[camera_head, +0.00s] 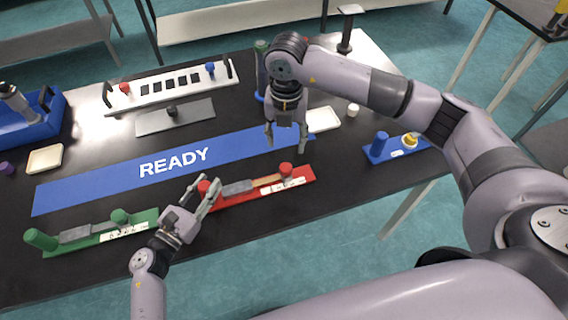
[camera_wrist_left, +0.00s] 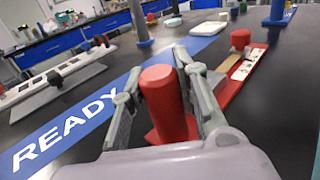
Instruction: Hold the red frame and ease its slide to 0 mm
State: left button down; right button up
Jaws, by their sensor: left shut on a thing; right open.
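The red frame (camera_head: 303,175) lies on the dark table in front of the blue READY strip. It bears a grey slide block (camera_head: 237,188), a tan strip, a white scale label and a red knob (camera_head: 285,169) at its right end. My left gripper (camera_head: 204,193) is shut on the red post (camera_wrist_left: 163,100) at the frame's left end; in the left wrist view the post stands between the fingers. My right gripper (camera_head: 287,147) is open and empty, pointing down behind the red knob. The scale reading is too small to tell.
A green frame (camera_head: 60,247) lies to the left, close to my left gripper. A blue stand with a yellow-topped piece (camera_head: 410,141) sits at the right. A white rack (camera_head: 165,91), grey plate (camera_head: 173,118) and white dish (camera_head: 323,120) stand behind the READY strip (camera_head: 100,181).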

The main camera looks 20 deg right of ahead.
aim_at(286, 166)
notch_tip(286, 166, down, 11)
jog(key=m, duration=0.4)
jog(key=shift+f, duration=0.15)
jog(key=shift+c, duration=0.3)
grip_shut()
dwell(0.6)
